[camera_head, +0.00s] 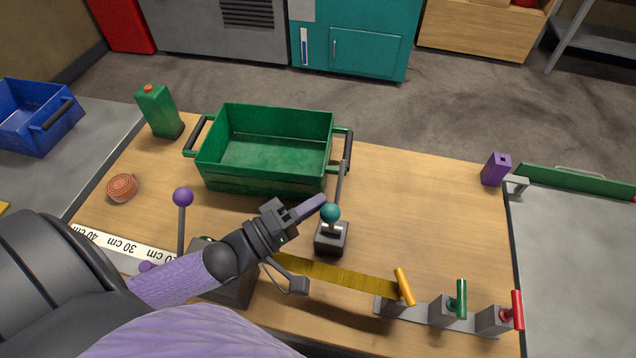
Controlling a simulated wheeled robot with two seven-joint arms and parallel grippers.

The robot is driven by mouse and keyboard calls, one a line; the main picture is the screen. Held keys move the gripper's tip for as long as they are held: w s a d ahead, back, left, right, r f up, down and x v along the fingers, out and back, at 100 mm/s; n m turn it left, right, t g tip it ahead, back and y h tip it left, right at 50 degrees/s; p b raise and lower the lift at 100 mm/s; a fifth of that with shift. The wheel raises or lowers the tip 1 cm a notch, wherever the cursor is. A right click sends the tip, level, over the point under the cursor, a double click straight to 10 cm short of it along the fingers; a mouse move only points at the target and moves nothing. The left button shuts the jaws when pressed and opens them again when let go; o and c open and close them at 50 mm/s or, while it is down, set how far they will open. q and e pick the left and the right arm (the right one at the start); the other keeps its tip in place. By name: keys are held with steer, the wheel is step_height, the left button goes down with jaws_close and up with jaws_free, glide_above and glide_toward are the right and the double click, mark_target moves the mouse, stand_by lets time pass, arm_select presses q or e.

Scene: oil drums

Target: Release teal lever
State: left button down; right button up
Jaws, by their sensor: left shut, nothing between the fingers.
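My right gripper is not in view.
A green crate (265,187) stands behind the gripper. A purple-knobbed lever (182,198) rises at the left. A yellow strip (345,277) and yellow, green (461,298) and red (517,310) handles lie at front right.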

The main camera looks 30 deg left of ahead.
arm_select(q)
steer(key=shift+s+d+f+p, duration=0.15)
steer(key=shift+s+f, duration=0.05)
steer(key=shift+s, duration=0.3)
steer(key=shift+s+d+f+p, duration=0.15)
steer(key=shift+s+f, duration=0.1)
steer(key=shift+s, duration=0.3)
steer(key=shift+s+d+f+p, duration=0.15)
steer(key=shift+s+f, duration=0.05)
steer(key=shift+s, duration=0.3)
steer(key=v, duration=1)
